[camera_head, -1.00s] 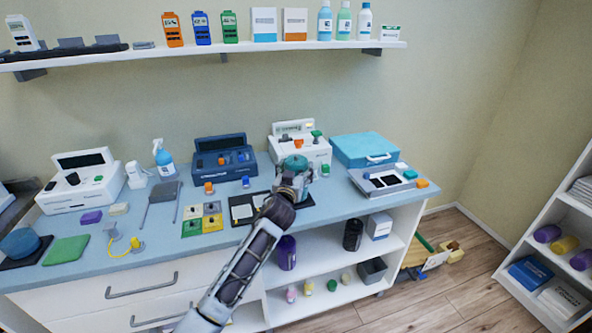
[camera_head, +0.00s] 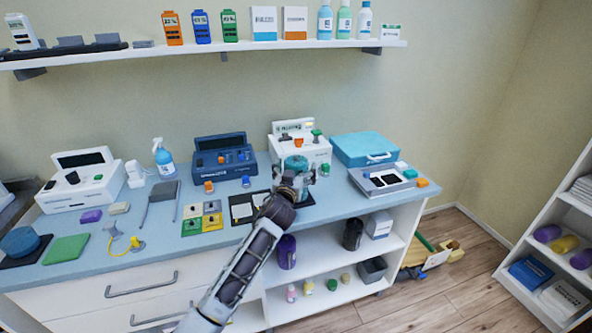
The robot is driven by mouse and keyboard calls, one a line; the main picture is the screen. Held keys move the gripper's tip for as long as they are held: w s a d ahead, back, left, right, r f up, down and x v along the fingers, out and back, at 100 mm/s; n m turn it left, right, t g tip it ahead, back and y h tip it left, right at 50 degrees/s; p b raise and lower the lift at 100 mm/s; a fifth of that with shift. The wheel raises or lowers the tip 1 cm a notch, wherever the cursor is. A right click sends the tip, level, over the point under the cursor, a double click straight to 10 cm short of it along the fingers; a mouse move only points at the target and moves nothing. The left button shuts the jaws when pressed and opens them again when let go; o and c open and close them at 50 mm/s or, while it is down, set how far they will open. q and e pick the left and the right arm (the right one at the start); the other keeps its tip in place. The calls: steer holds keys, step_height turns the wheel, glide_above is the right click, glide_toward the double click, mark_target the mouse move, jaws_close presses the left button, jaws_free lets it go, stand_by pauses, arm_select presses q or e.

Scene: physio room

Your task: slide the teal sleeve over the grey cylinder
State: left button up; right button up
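The teal sleeve (camera_head: 296,162) shows at the far end of my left arm, in front of the white machine. The gripper and wrist hide the sleeve's lower part. I cannot make out the grey cylinder; the spot below the sleeve is covered by my gripper. My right gripper is not in view.
The white machine (camera_head: 287,147) stands close behind the gripper, and the dark blue machine (camera_head: 222,160) is to its left. A teal case (camera_head: 362,150) and a grey tray (camera_head: 385,189) are to the right. Colored squares (camera_head: 203,215) lie left of the mat (camera_head: 240,207).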

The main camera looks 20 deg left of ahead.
arm_select(q)
steer(key=shift+f, duration=0.1)
stand_by(0.3)
steer(key=shift+s, duration=0.1)
steer(key=s, duration=1.1)
steer(key=shift+s+d, duration=0.4)
steer(key=shift+d, duration=0.05)
steer(key=shift+r, duration=0.2)
stand_by(0.5)
step_height(320, 180, up, 9)
steer(key=p, duration=0.9)
steer(key=shift+r+p, duration=0.4)
steer(key=shift+p, duration=0.1)
